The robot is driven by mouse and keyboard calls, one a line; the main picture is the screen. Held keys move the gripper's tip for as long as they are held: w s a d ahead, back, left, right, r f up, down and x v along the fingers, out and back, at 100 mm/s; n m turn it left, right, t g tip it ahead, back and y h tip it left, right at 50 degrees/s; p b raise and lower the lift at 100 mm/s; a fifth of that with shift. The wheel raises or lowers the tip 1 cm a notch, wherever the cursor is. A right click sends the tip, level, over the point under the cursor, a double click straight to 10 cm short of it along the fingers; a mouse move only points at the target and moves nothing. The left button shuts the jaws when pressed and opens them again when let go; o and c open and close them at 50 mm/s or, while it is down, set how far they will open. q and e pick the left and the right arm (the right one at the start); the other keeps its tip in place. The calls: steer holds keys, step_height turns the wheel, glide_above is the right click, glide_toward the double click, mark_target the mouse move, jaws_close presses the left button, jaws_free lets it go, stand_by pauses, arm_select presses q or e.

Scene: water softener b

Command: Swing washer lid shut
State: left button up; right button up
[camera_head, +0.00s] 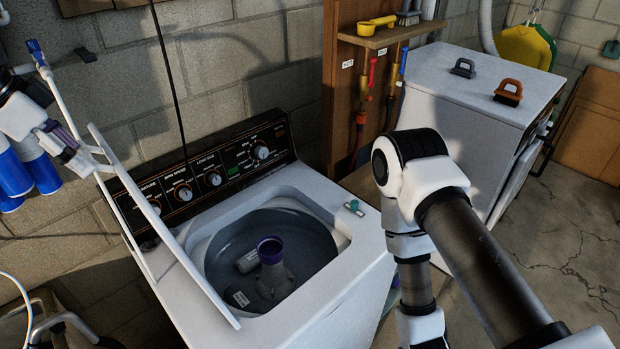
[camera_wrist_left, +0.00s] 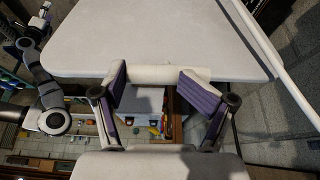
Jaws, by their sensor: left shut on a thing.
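The white washer (camera_head: 340,285) stands with its tub open, and a grey agitator with a purple top (camera_head: 271,252) shows inside. The washer lid (camera_head: 200,285) is raised and tilted, seen nearly edge-on at the left of the opening. My left gripper (camera_head: 78,152) is at the lid's upper left part. In the left wrist view, the purple pads of the left gripper (camera_wrist_left: 153,80) are shut on a white rounded bar (camera_wrist_left: 155,74) at the edge of the lid (camera_wrist_left: 160,38). My right arm comes in from the right in the head view; its gripper is out of frame.
The control panel (camera_head: 205,178) with knobs runs behind the tub. Blue bottles (camera_head: 30,165) are by the left wall. A small teal item (camera_head: 353,206) sits on the washer top's right side. A white cabinet (camera_head: 470,105) with two handled items stands at the right.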

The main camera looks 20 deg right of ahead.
arm_select(q)
steer(key=shift+w+r, duration=0.1)
steer(key=shift+w, duration=0.05)
steer(key=shift+w+d+r, duration=0.15)
steer(key=shift+w+d, duration=0.2)
steer(key=shift+d, duration=0.4)
steer(key=shift+o, duration=0.3)
steer(key=w+d, duration=0.3)
steer(key=d, duration=0.4)
steer(key=shift+w+r, duration=0.2)
steer(key=shift+w, duration=0.15)
steer(key=shift+w+d+r, duration=0.1)
steer(key=shift+w+d, duration=0.25)
steer(key=shift+d, duration=0.35)
steer(key=shift+w+d+r, duration=0.1)
steer(key=shift+w+d, duration=0.25)
steer(key=shift+d, duration=0.3)
steer(key=shift+w+d+r, duration=0.1)
steer(key=shift+w+d, duration=0.25)
steer(key=shift+d, duration=0.35)
steer(key=shift+c, duration=0.3)
steer(key=shift+d, duration=0.1)
